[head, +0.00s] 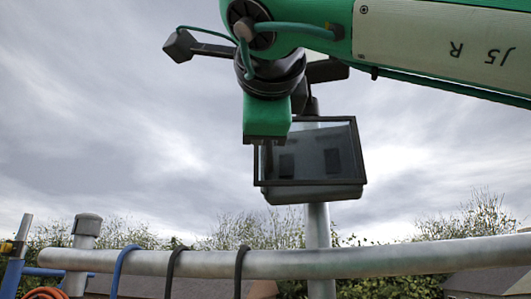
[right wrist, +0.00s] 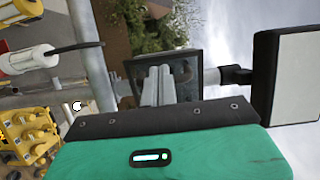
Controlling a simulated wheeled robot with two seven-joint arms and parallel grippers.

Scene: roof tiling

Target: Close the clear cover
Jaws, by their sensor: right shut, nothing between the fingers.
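The clear cover (head: 340,150) is a dark-framed see-through panel at a grey box (head: 315,194) on a metal post. It stands roughly upright above the box, and dark shapes show through it. My right gripper (head: 265,141) hangs from above, at the cover's upper left corner and overlapping it in the head view. In the right wrist view the two grey fingers (right wrist: 158,85) are together and empty, in front of the dark panel (right wrist: 188,68). Whether they touch it, I cannot tell. My left gripper is in neither view.
A horizontal metal rail (head: 400,259) crosses below, with blue and black loops (head: 173,272) over it. The post (head: 317,226) rises behind the rail. A black-framed, pale-faced unit (right wrist: 296,75) sits at the post's top. Yellow equipment (right wrist: 30,135) and a white-and-red cylinder (right wrist: 30,58) lie beyond the rail.

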